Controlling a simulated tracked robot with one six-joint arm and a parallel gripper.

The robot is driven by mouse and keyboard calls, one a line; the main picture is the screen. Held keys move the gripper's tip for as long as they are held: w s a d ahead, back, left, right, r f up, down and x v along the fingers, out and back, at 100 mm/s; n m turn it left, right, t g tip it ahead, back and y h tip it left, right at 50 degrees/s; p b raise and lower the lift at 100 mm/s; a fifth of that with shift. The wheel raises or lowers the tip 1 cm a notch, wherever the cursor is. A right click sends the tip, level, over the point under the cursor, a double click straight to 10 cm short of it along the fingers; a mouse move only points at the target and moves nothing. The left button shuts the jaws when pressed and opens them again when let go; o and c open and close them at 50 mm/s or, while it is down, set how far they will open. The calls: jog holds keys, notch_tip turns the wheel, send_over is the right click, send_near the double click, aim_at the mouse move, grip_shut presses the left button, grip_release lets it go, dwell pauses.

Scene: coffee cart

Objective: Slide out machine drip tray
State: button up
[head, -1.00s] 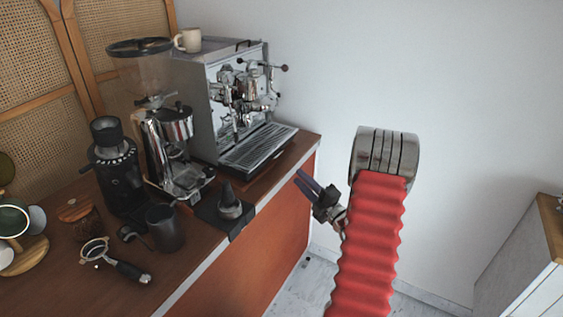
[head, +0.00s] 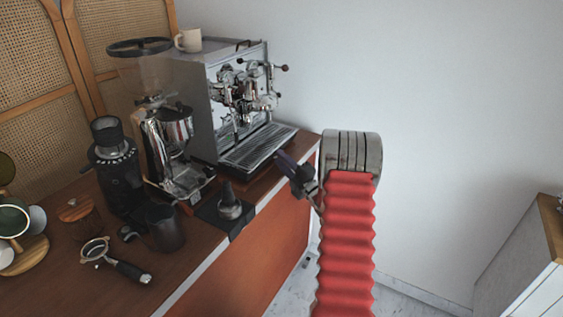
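The espresso machine (head: 195,100) is a boxy steel machine standing at the back of the wooden counter. Its drip tray (head: 258,148), a dark slatted grate with a front lip, sits in the machine's base below the group head. My gripper (head: 282,160) is just off the tray's front right side, at the counter edge, with its dark fingers pointing toward the tray. I see no contact between them. The fingers overlap in this view, so their opening cannot be told. Nothing shows held between them. My red-sleeved arm reaches up from the bottom.
A grinder (head: 165,150) with a clear hopper stands left of the machine. A tamper (head: 229,203) on a dark mat, a dark pitcher (head: 165,228) and a portafilter (head: 117,262) lie nearer on the counter. A cup (head: 189,40) is on top of the machine. Right of the counter is open room.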

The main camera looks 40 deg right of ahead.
jog(key=shift+c, duration=0.2)
grip_shut()
jog(key=shift+s+f, duration=0.1)
jog(key=shift+f, duration=0.05)
dwell(1.1)
